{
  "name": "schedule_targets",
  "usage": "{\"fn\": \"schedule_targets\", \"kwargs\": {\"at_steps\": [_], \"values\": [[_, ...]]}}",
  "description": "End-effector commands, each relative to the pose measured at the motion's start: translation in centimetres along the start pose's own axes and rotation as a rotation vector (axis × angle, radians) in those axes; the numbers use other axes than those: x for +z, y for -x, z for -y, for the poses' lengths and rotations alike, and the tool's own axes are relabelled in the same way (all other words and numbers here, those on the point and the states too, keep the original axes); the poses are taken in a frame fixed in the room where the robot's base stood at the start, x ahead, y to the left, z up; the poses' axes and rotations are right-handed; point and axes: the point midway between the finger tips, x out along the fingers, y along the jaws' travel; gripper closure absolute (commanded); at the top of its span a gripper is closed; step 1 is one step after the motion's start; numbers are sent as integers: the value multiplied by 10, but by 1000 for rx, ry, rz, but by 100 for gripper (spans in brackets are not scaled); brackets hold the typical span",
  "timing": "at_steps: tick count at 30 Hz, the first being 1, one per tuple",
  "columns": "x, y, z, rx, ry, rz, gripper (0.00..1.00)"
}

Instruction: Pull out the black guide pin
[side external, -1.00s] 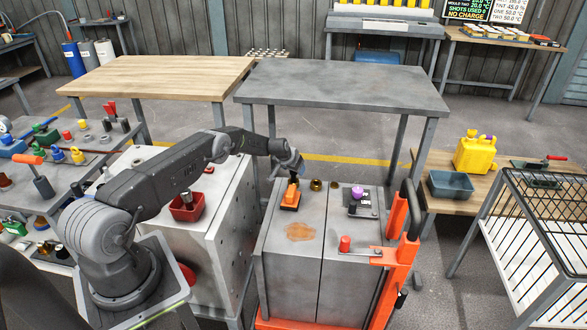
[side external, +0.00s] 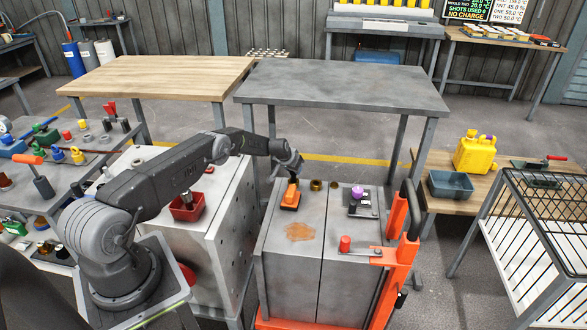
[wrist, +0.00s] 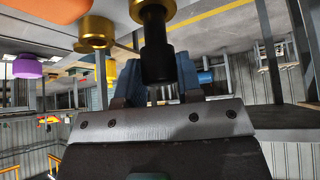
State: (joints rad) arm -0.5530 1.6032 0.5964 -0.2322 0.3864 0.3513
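The black guide pin (wrist: 157,45) stands in a gold bushing (wrist: 150,10) in the wrist view, with its stepped end toward my gripper. My gripper (wrist: 156,78) has one blue finger on each side of the pin's end in the picture. The pin covers part of the gap, so I cannot tell whether the fingers touch it. In the side view my gripper (side external: 294,172) is low over the grey metal block (side external: 290,250), just behind an orange part (side external: 290,196). The pin is not clear there.
Gold bushings (side external: 316,185) are just right of my gripper. A purple knob (side external: 357,192) on a dark plate and a red knob (side external: 345,243) stand farther right. An orange upright frame (side external: 393,265) edges the block. The grey table (side external: 340,85) behind is bare.

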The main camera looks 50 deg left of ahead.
Motion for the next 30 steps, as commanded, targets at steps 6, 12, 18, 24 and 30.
{"fn": "schedule_targets", "kwargs": {"at_steps": [6, 12, 18, 24, 30], "values": [[0, 0, 0, 0, 0, 0, 88], [0, 0, 0, 0, 0, 0, 95], [-2, 3, 0, 0, 0, -1, 95], [-5, 6, 0, 0, 0, -2, 95], [-6, 9, 0, 0, 0, -2, 95]]}}
